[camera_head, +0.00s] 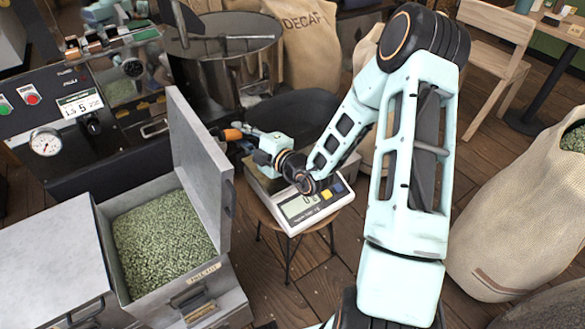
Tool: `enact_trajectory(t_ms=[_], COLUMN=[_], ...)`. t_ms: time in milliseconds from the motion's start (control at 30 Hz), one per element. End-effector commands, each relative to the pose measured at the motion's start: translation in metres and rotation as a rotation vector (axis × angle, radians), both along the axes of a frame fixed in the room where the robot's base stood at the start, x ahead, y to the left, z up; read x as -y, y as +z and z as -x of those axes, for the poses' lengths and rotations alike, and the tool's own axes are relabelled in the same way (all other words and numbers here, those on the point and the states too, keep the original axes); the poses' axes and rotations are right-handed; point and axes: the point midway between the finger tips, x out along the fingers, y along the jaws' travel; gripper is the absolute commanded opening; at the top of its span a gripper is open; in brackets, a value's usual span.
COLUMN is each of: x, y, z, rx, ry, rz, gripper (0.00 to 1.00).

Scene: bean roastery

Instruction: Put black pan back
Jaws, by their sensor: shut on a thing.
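A black, wide, curved shape that looks like the black pan (294,108) is behind my wrist and just over the far side of the scale (300,208). My wrist and forearm cover its near part. My gripper (236,141) points left at the pan's left end and is shut on it. The exact grip is small and partly hidden. An orange piece shows at the fingers. The scale is white with a display and buttons on its near face, and it stands on a small round stool. I cannot tell whether the pan touches the scale.
An open grey metal bin (188,312) of green beans is at front left, its raised lid (200,165) close to my gripper. The roaster (80,115) stands behind at left, beside a round metal cooling drum (222,50). Burlap sacks (525,215) stand at right and back. A wooden chair (492,65) is at upper right.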

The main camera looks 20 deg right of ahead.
Motion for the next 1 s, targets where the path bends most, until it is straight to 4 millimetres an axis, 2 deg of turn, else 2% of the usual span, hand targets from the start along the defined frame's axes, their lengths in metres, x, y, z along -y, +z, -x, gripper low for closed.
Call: enact_trajectory(t_ms=[133, 400, 633, 800, 1000], x=[-0.003, -0.004, -0.003, -0.004, -0.003], y=[-0.009, -0.056, -0.074, -0.099, -0.101], z=[-0.006, -0.006, -0.006, -0.006, -0.006], rx=[0.002, 0.0, 0.001, 0.001, 0.003], ry=[0.025, 0.027, 0.026, 0.027, 0.025], rz=[-0.001, -0.002, -0.002, -0.002, -0.002], gripper=[0.0, 0.0, 0.0, 0.0, 0.0])
